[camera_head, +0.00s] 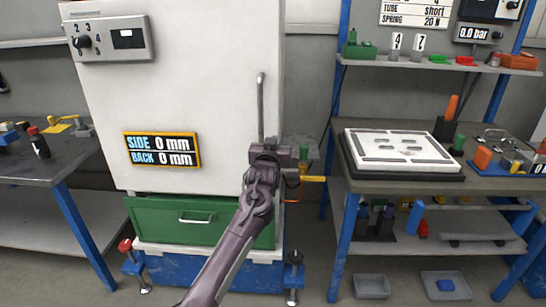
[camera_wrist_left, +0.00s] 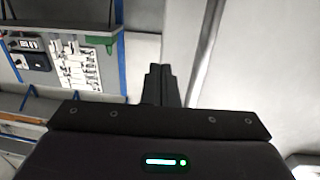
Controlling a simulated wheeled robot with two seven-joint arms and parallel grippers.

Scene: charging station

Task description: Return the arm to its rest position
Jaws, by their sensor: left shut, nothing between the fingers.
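My left arm reaches up from the bottom of the head view. Its gripper (camera_head: 276,155) is in front of the right side of the white cabinet (camera_head: 215,95), by the lower end of the vertical grey handle (camera_head: 261,105). In the left wrist view the two dark fingers (camera_wrist_left: 160,85) are together, with nothing seen between them. The handle's lower end is hidden behind the gripper, and I cannot tell whether they touch. My right gripper is not in view.
A green drawer (camera_head: 170,222) is below the cabinet. A workbench (camera_head: 410,187) with a white plate (camera_head: 397,148) stands on the right, and another bench (camera_head: 60,160) on the left. Blue posts (camera_head: 343,245) edge the right bench. Floor shows between cabinet and benches.

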